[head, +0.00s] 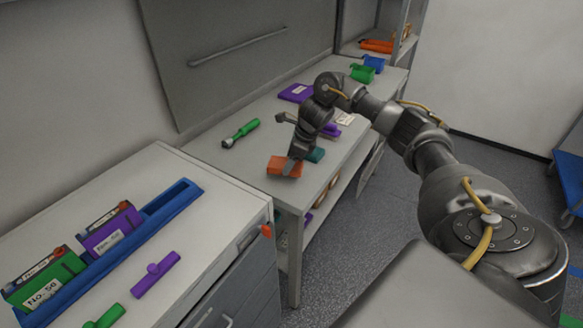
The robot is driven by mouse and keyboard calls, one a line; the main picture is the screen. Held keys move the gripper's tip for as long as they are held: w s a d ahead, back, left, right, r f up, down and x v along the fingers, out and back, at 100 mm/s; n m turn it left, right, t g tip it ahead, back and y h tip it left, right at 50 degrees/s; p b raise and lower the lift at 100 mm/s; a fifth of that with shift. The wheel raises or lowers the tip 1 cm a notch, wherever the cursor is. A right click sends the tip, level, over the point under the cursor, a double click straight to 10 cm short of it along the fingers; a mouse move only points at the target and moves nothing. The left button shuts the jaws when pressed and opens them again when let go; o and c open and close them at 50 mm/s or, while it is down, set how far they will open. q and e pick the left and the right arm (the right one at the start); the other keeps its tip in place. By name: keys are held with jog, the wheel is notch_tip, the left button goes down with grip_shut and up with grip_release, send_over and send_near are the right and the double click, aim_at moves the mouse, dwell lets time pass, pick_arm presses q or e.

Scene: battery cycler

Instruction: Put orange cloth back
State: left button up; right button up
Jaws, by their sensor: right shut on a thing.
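My right gripper (291,164) reaches over the front left corner of the bench, pointing down. It is shut on the orange cloth (277,165), a small folded block at the bench's front edge. From this angle I cannot tell whether the cloth touches the bench top. A teal folded cloth (316,155) lies just right of the gripper, partly hidden by it. My left gripper is not in view.
A green-handled tool (241,132) and a purple bin (296,92) lie on the bench (214,150). Green (361,73) and blue (374,63) bins stand farther back. A cabinet (225,203) at left holds a blue rack (150,226) with labelled packs.

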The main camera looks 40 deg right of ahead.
jog(key=shift+d+f, duration=0.1)
jog(key=shift+f, duration=0.05)
notch_tip(320, 180, down, 3)
jog(key=shift+w+d+r+p, duration=0.1)
jog(key=shift+d+p, duration=0.05)
jog(key=shift+p, duration=0.85)
jog(key=shift+f, duration=0.3)
jog(key=o, duration=0.9)
jog(key=b+v, duration=0.1)
jog(key=v, duration=0.3)
jog(key=shift+w+b, duration=0.1)
jog(key=shift+b, duration=0.3)
jog(key=v, duration=0.8)
jog(key=shift+p, duration=0.4)
